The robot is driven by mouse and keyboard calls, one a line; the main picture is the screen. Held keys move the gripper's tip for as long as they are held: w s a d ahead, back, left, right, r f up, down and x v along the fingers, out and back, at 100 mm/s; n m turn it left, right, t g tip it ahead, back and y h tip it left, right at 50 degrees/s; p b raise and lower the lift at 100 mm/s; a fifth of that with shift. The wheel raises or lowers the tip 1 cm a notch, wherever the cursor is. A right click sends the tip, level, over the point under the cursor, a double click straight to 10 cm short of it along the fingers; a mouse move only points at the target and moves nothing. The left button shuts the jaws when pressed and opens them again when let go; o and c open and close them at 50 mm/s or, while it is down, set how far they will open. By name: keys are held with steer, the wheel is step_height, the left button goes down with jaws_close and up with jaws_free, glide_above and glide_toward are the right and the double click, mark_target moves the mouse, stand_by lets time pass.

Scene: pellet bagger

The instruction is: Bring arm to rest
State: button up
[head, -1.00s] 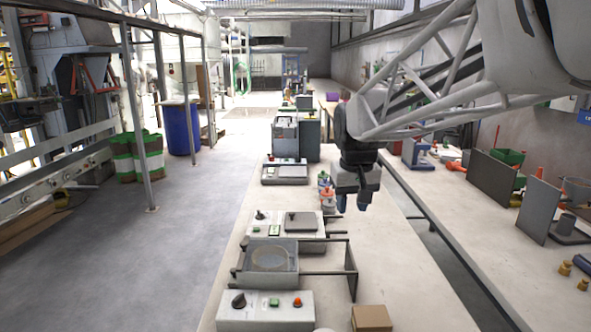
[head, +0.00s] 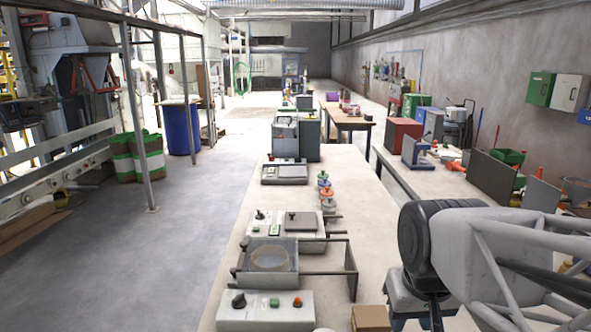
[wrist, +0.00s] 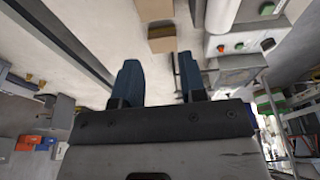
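My gripper (wrist: 160,82) shows in the wrist view as two dark blue fingers set well apart, with nothing between them. In the head view my arm is at the lower right, and the fingers are hidden or out of frame there. In the wrist view a cardboard box (wrist: 162,40) lies beyond the gap between the fingers, apart from them.
A long bench (head: 356,200) holds a control box (head: 265,312), a sieve unit (head: 270,258), scales (head: 285,172), small red and green items (head: 326,190) and the box (head: 370,318). A second bench (head: 430,182) along the right wall carries upright panels (head: 490,176) and a red box (head: 403,135).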

steer(key=s, duration=0.1)
steer(key=s+f, duration=0.2)
steer(key=s, duration=0.1)
steer(key=shift+d+f, duration=0.2)
steer(key=shift+d, duration=0.05)
stand_by(1.8)
